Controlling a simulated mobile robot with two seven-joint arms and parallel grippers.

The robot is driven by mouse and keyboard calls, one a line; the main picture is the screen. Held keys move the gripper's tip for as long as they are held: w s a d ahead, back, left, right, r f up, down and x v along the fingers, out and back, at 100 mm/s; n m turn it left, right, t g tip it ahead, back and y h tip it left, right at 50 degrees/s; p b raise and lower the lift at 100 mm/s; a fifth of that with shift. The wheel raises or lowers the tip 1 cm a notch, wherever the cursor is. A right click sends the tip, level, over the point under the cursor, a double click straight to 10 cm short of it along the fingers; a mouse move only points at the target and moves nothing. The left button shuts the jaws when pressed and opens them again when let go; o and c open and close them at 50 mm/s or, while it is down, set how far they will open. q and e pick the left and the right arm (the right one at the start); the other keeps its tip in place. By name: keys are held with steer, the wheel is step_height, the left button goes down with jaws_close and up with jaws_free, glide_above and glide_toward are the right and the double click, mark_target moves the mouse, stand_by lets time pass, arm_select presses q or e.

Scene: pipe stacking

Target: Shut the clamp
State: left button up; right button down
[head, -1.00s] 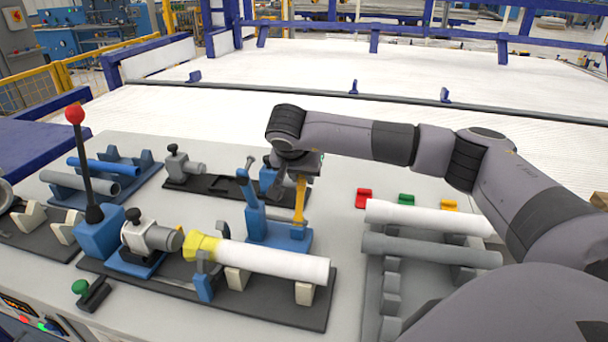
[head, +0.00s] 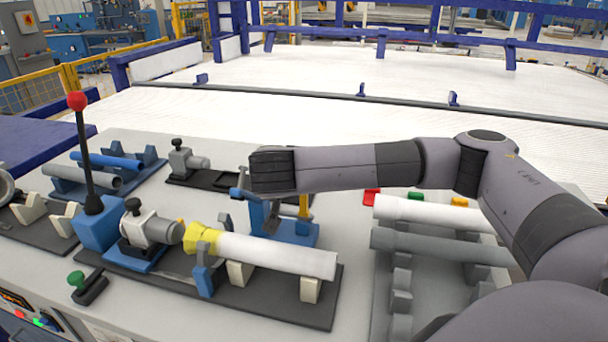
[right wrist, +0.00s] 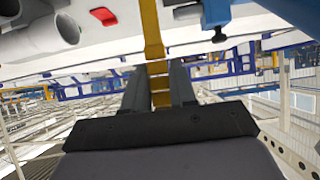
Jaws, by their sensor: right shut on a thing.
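The white pipe (head: 275,254) with a yellow collar (head: 201,240) lies level on cream supports on a dark plate. Its collar end faces the grey cylinder head (head: 160,231). A small blue and grey clamp piece (head: 204,276) stands beside the pipe near the collar. Behind the pipe stands a blue clamp base (head: 304,233) with a yellow handle (head: 304,206). My right wrist covers its upper part. In the right wrist view the yellow handle (right wrist: 152,30) runs between the fingers of my right gripper (right wrist: 157,74), which is shut on it. My left gripper is not in view.
A rack at the right holds a white pipe (head: 435,213) and a grey pipe (head: 430,244). A lever with a red knob (head: 77,101) stands tall at the left. A green knob (head: 76,279) sits at the front left. A red block (head: 371,197) lies behind the rack.

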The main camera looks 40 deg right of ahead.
steer(key=shift+r, duration=0.1)
steer(key=c, duration=1)
jaws_free()
steer(key=p+v, duration=0.1)
steer(key=v, duration=0.6)
steer(key=shift+c, duration=0.5)
steer(key=shift+s+a, duration=0.1)
steer(key=shift+a, duration=0.05)
